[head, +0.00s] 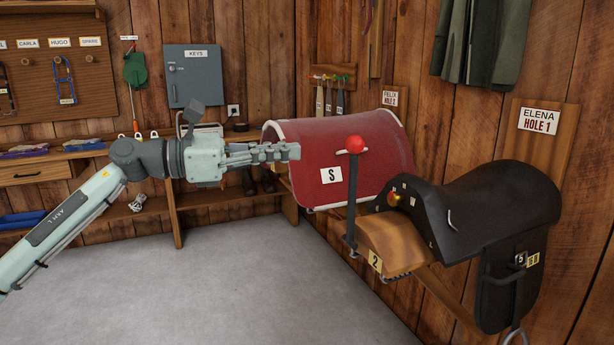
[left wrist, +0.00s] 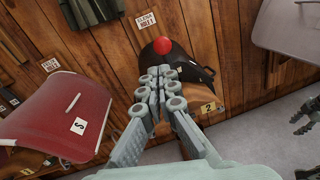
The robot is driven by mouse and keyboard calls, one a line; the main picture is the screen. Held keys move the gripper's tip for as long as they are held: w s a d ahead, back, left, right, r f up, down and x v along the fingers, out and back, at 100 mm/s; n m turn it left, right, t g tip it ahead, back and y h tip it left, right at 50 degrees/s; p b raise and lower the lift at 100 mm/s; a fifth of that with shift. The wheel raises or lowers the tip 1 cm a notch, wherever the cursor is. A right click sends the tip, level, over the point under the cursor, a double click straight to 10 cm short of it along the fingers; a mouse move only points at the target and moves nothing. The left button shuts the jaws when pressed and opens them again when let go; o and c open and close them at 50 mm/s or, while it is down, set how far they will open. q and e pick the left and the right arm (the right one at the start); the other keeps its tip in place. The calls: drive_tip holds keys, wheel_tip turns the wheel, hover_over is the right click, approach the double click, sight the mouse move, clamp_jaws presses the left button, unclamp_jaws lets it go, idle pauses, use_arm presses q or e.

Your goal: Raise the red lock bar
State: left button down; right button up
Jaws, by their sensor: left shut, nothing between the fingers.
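The lock bar (head: 352,205) is a dark upright bar with a red ball knob (head: 356,144) on top. It stands at the front end of the wooden saddle rack (head: 395,240) marked 2, which bears a black saddle (head: 485,210). My left gripper (head: 297,151) is shut and empty, left of the knob and apart from it in the picture. In the left wrist view the knob (left wrist: 164,46) shows beyond the fingertips (left wrist: 160,76); the fingers hide much of the bar. A dark jointed thing (left wrist: 303,118) at that view's right edge looks like my right gripper.
A red cover (head: 300,155) marked S lies on the neighbouring rack, behind my left fingers. A grey key cabinet (head: 195,75) hangs on the wooden wall. A low wooden shelf (head: 225,197) stands below it. The grey floor (head: 230,280) in front is clear.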

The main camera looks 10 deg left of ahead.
use_arm(q)
drive_tip(key=shift+s+a+r, duration=0.25)
drive_tip(key=shift+a+r, duration=0.25)
drive_tip(key=shift+r, duration=0.05)
drive_tip(key=shift+s+a+r, duration=0.2)
drive_tip(key=shift+a+r, duration=0.3)
use_arm(e)
drive_tip(key=shift+r, duration=0.4)
